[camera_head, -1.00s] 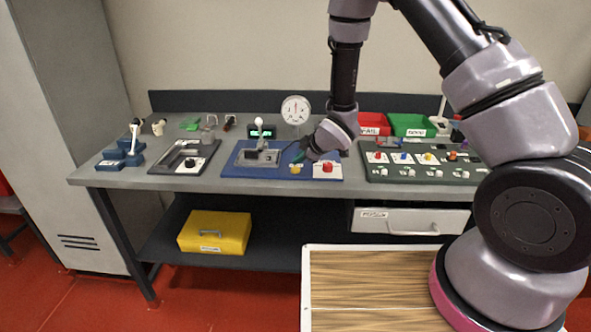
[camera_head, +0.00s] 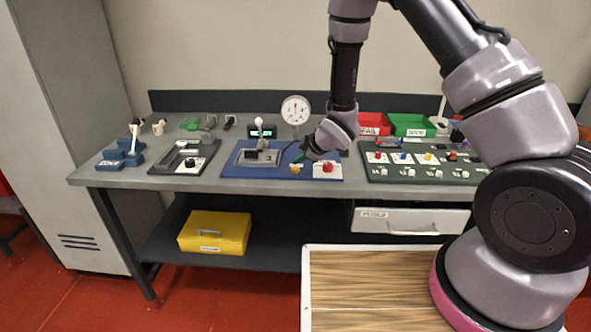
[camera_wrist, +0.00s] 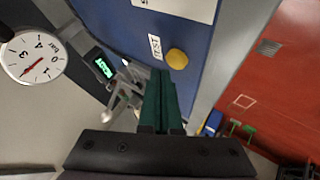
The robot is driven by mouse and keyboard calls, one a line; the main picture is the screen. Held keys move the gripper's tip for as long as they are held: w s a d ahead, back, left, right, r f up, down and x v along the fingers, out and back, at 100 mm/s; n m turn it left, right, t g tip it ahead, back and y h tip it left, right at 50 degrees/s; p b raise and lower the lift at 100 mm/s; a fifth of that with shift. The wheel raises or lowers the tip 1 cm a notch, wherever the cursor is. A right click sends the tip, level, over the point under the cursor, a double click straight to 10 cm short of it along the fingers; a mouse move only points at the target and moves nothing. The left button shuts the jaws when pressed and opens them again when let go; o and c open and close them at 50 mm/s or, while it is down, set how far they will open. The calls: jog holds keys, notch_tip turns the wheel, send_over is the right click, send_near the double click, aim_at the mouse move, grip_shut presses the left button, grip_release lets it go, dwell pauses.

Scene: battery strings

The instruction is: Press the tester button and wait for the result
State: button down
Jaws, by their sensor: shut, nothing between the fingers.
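The tester is a blue board (camera_head: 232,172) on the bench, with a metal cradle and lever (camera_head: 259,150). Its yellow round button (camera_head: 295,169) shows in the wrist view (camera_wrist: 177,58) beside a white TEST label (camera_wrist: 155,47). A small display with lit green characters (camera_head: 262,132) stands behind the cradle; it also shows in the wrist view (camera_wrist: 104,67), where I cannot read it surely. My gripper (camera_head: 299,157) is shut and empty, its green fingers (camera_wrist: 161,74) pointing down close to the yellow button. The button is uncovered in the wrist view; I cannot tell any contact.
A red button (camera_head: 327,167) on a white plate is right of the yellow one. A dial gauge (camera_head: 295,110) stands behind. A dark panel with several coloured buttons (camera_head: 415,176) is to the right, with red (camera_head: 373,121) and green (camera_head: 411,122) bins behind. A black-framed fixture (camera_head: 172,164) is left.

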aim_at(299, 170)
dwell(0.7)
jog(key=shift+f, duration=0.4)
jog(key=shift+f, duration=0.55)
dwell(0.5)
jog(key=shift+r, duration=0.95)
jog(key=shift+r, duration=2.55)
